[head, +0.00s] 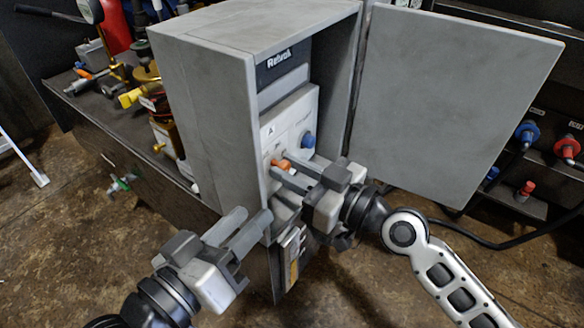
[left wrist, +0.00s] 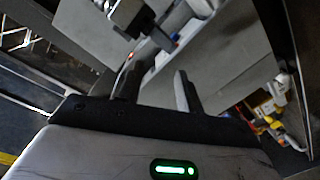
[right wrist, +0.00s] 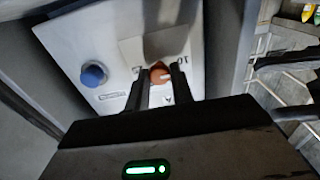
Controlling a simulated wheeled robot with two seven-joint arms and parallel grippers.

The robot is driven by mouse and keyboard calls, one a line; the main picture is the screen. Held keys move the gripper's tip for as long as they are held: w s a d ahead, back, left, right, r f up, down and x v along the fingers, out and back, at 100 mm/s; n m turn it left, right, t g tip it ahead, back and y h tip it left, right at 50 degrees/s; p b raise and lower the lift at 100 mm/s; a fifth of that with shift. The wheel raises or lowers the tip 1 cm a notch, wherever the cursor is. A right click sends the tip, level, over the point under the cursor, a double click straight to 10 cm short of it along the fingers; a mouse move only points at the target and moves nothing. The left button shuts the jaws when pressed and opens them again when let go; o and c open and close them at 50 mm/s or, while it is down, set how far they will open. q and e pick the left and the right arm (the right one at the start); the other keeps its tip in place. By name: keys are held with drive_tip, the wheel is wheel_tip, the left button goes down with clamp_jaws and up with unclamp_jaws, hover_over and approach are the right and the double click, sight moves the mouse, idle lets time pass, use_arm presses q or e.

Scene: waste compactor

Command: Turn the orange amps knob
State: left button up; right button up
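The orange amps knob (head: 281,164) sits on the pale control panel (head: 297,120) inside the open grey cabinet. In the right wrist view the knob (right wrist: 160,73) shows between the fingertips. My right gripper (head: 283,166) reaches in from the right, its two fingers on either side of the knob. The gap is about as wide as the knob, and the fingers appear closed on it. In the right wrist view the right gripper (right wrist: 161,80) partly hides the knob's sides. My left gripper (head: 252,220) is open and empty, outside the cabinet's lower front; it also shows in the left wrist view (left wrist: 162,72).
A blue knob (head: 308,141) is on the same panel, and also shows in the right wrist view (right wrist: 94,75). The cabinet door (head: 450,90) stands open to the right. The cabinet's side wall (head: 205,110) is close to the left gripper. Tools clutter the bench (head: 75,100) at left.

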drive_tip(key=shift+m, duration=0.3)
drive_tip(key=m, duration=0.3)
drive_tip(key=shift+m+p, duration=0.3)
drive_tip(key=shift+p, duration=0.05)
drive_tip(key=m, duration=0.2)
drive_tip(key=shift+r+m, duration=0.1)
drive_tip(key=shift+m, duration=0.3)
drive_tip(key=m+p, duration=0.1)
drive_tip(key=m, duration=0.2)
drive_tip(key=shift+w+d+m, duration=0.1)
drive_tip(key=shift+m, duration=0.2)
use_arm(q)
drive_tip(key=shift+a+f+m+y, duration=0.25)
drive_tip(key=shift+m+y, duration=0.15)
drive_tip(key=shift+y, duration=0.1)
use_arm(e)
drive_tip(key=shift+m, duration=0.5)
use_arm(q)
drive_tip(key=shift+f, duration=0.1)
use_arm(e)
drive_tip(key=o, duration=0.9)
drive_tip(key=shift+o, duration=0.2)
